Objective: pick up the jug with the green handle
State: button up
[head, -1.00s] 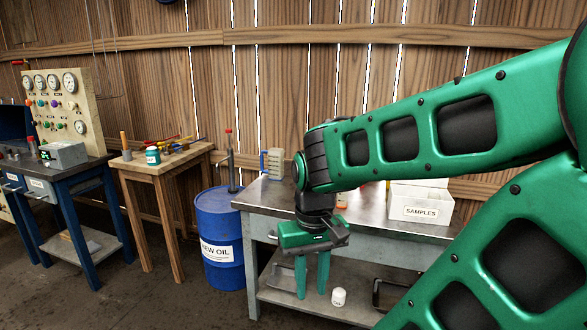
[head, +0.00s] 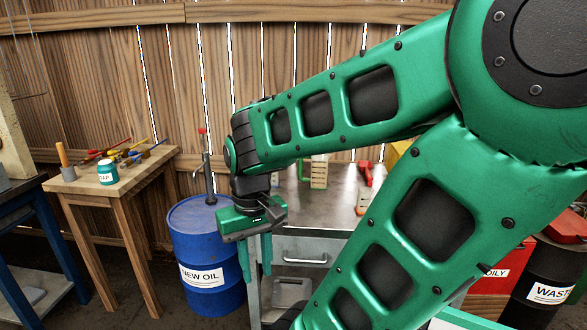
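A pale, upright jug (head: 319,173) with dark markings stands on the metal workbench top, just under my forearm. A small greenish part, perhaps its handle, shows at its left side; my arm hides some of it. My gripper (head: 255,270) hangs pointing down at the left front of the workbench, below the height of its top. Its two green fingers are apart with nothing between them. It is to the left of the jug and lower in the picture, not touching it.
The workbench (head: 335,208) also holds a red-topped item (head: 364,173). A blue NEW OIL drum (head: 207,255) stands close left of my gripper. A wooden table (head: 85,185) with tools is further left. A black WASTE drum (head: 540,285) is at the right.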

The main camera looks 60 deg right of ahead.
aim_at(318, 179)
jog(key=u, duration=0.05)
jog(key=i, duration=1)
jog(key=z, duration=2.75)
